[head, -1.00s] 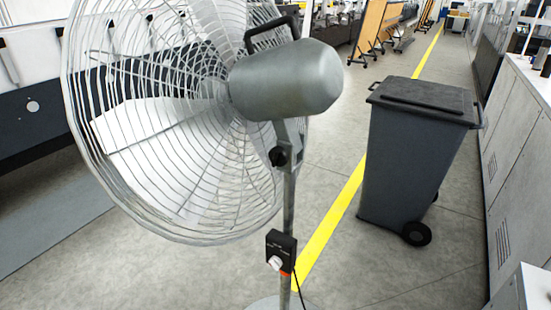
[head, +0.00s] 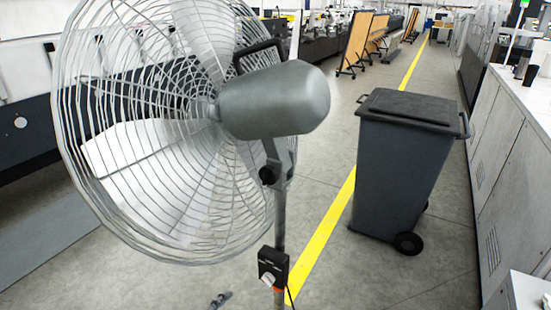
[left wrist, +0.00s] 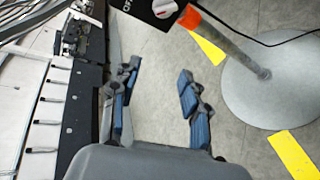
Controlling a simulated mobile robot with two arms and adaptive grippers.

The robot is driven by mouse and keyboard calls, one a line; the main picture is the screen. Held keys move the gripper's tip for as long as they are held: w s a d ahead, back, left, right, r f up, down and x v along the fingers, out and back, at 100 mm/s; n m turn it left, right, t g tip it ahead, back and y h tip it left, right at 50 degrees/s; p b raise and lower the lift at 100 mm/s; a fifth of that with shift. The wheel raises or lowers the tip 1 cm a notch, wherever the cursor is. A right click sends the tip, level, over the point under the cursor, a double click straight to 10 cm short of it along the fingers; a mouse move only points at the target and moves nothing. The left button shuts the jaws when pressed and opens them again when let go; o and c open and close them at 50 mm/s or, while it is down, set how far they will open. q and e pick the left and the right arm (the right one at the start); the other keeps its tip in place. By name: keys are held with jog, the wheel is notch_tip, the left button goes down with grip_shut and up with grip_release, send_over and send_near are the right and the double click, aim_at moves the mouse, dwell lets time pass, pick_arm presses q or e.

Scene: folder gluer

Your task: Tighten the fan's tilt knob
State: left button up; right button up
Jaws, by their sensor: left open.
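The standing fan (head: 275,100) has a grey motor housing and a round wire cage facing away to the left. Its black tilt knob (head: 267,175) sits on the bracket below the housing, at the top of the pole. A black control box (head: 272,267) with a white dial is lower on the pole; it also shows at the top of the left wrist view (left wrist: 150,12). My left gripper (left wrist: 157,85) is open and empty, with its blue-padded fingers apart, below the control box. Part of it shows at the bottom of the head view (head: 220,299), well below the knob. The left wrist view does not show the knob. My right gripper is not in view.
The fan's round base (left wrist: 285,95) stands on the grey floor by a yellow line (head: 322,235). A dark wheeled bin (head: 405,165) is to the right, with pale cabinets (head: 510,170) beyond. A long dark machine (head: 35,130) runs along the left.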

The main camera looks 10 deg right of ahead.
pick_arm(q)
jog(key=w+d+r+n+t+h, duration=0.2)
jog(key=d+r+n+h, duration=0.1)
jog(key=r, duration=0.9)
jog(key=w+d+r+n+t+h, duration=0.1)
jog(key=d+r+n+h, duration=0.15)
jog(key=r, duration=0.95)
jog(key=n+t+h, duration=0.2)
jog(key=n+h, duration=0.1)
jog(key=n, duration=0.2)
send_near(272, 167)
notch_tip(272, 167, up, 4)
jog(key=a, duration=0.1)
jog(key=shift+y, duration=0.25)
jog(key=w+d+b, duration=0.2)
jog(key=w+d, duration=0.5)
jog(key=d, duration=0.1)
jog(key=shift+w, duration=0.3)
jog(key=shift+w+d+r, duration=0.25)
jog(key=shift+w+d, duration=0.05)
jog(key=c, duration=0.9)
grip_shut()
